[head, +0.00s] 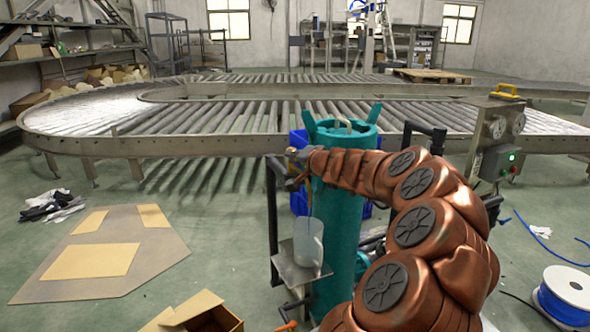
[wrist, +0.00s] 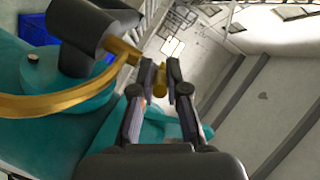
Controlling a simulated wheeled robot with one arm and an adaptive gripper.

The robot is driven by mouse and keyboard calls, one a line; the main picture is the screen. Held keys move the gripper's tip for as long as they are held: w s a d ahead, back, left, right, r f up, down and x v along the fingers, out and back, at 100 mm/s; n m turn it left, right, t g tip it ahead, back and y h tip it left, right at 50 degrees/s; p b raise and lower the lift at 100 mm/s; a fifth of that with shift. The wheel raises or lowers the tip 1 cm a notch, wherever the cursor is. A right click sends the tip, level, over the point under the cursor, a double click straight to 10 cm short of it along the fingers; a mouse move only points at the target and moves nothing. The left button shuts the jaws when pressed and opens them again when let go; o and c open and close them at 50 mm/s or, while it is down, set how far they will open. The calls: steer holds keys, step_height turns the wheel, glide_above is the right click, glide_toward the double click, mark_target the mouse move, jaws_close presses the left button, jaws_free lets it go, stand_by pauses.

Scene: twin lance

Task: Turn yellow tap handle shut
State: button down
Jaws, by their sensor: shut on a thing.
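A yellow-brass tap handle (wrist: 159,82) sits between my fingertips in the wrist view. It joins a brass stem (wrist: 124,50) coming out of a dark fitting (wrist: 95,35) on the teal tank (head: 339,200). My gripper (wrist: 161,78) is shut on the handle; it also shows small in the head view (head: 297,170), at the tank's upper left. A curved brass spout (wrist: 60,105) runs left in the wrist view. In the head view a pale, translucent jug (head: 308,243) stands upright below the tap. Finer tap detail is too small there.
The jug stands on a small metal shelf (head: 284,265) beside the tank. Dark posts (head: 271,220) flank the tank. A roller conveyor (head: 200,145) runs behind. A gauge box (head: 495,130) with a yellow top handle stands right. The floor at left holds flat cardboard (head: 165,255).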

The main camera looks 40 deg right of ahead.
steer(key=w+m+g+h+p, duration=0.1)
steer(key=m+g+h+p, duration=0.2)
steer(key=m+g+h, duration=0.1)
steer(key=w+a+m+g+h+p, duration=0.1)
steer(key=w+m+g+h+p, duration=0.1)
steer(key=m+g+h+p, duration=0.2)
steer(key=w+a+m+g+h+p, duration=0.1)
steer(key=w+m+g+h+p, duration=0.1)
steer(key=m+g+h+p, duration=0.2)
steer(key=shift+r+m+g, duration=0.3)
steer(key=shift+m+g, duration=0.5)
steer(key=shift+m, duration=0.3)
steer(key=shift+w+f+m+g+p, duration=0.1)
steer(key=shift+w+m+g+p, duration=0.15)
steer(key=shift+m+g+p, duration=0.85)
steer(key=shift+n+p, duration=0.35)
steer(key=shift+n, duration=0.05)
steer(key=c, duration=1.2)
jaws_free()
steer(key=shift+d+f, duration=0.1)
